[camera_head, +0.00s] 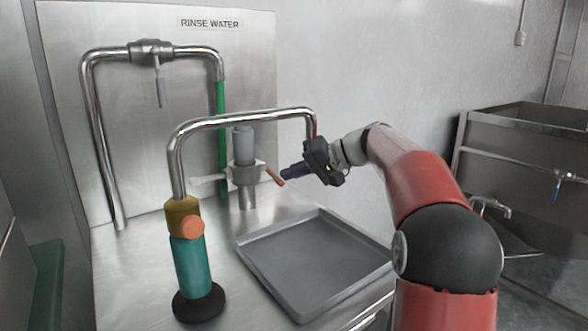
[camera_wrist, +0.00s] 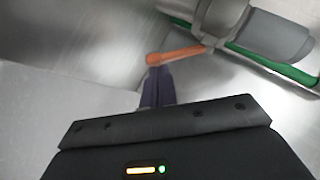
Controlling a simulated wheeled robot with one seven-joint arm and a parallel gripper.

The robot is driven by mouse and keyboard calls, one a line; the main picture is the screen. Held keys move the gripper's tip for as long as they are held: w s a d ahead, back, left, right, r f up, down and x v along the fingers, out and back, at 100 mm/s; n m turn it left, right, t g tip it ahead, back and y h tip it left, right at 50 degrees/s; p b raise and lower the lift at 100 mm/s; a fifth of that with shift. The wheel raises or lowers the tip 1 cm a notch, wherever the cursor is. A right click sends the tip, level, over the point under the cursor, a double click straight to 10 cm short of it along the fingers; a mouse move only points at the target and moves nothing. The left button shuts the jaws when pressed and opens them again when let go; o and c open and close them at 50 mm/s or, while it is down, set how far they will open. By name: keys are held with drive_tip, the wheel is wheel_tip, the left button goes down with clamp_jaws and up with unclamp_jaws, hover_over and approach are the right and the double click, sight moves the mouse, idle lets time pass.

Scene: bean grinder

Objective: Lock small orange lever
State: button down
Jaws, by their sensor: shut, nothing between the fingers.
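The small orange lever (camera_head: 275,177) sticks out to the right from a grey valve body (camera_head: 246,174) behind the curved steel pipe. In the wrist view the orange lever (camera_wrist: 176,54) runs from the grey valve leftward to a rounded end. My gripper (camera_head: 285,175) has dark purple fingers that are shut and empty. Its fingertips are at the lever's free end in the head view. In the wrist view the gripper (camera_wrist: 158,70) tips lie just below the lever's rounded end. I cannot tell whether they touch it.
A steel pipe (camera_head: 240,118) arches in front of the valve from a teal and yellow grinder post (camera_head: 192,260). A grey tray (camera_head: 310,262) lies on the counter below my gripper. A green pipe (camera_head: 222,130) runs behind the valve. A steel sink (camera_head: 525,150) stands at the right.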

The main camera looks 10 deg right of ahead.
drive_tip(key=shift+a+f+m+y+b, duration=0.15)
drive_tip(key=shift+f+m+y+b, duration=0.25)
drive_tip(key=shift+f+y, duration=0.15)
drive_tip(key=shift+s+a+f, duration=0.15)
drive_tip(key=shift+a+f, duration=0.05)
drive_tip(key=shift+f, duration=0.05)
drive_tip(key=shift+a+b, duration=0.1)
drive_tip(key=shift+b, duration=0.25)
